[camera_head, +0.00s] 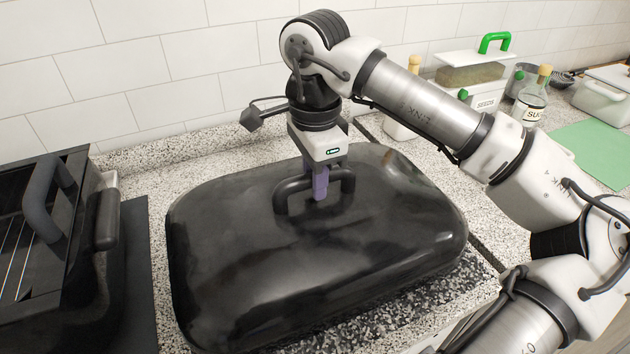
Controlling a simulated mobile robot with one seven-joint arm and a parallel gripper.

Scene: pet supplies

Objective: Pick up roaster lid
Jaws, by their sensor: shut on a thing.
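The roaster lid (300,265) is a large, dark, glossy dome with a black loop handle (290,190) on top. It fills the middle of the view, over the speckled counter. My gripper (320,190) points down from above and its purple fingers are shut on the lid's handle. The fingers partly hide the handle's middle. I cannot tell whether the lid's rim touches the counter.
A black roaster pan with a rack (30,240) stands at the left on a dark mat (138,280). At the back right are a seeds container (470,75), a corked bottle (532,97), a white box (603,95) and a green mat (590,148). A tiled wall (150,60) runs behind.

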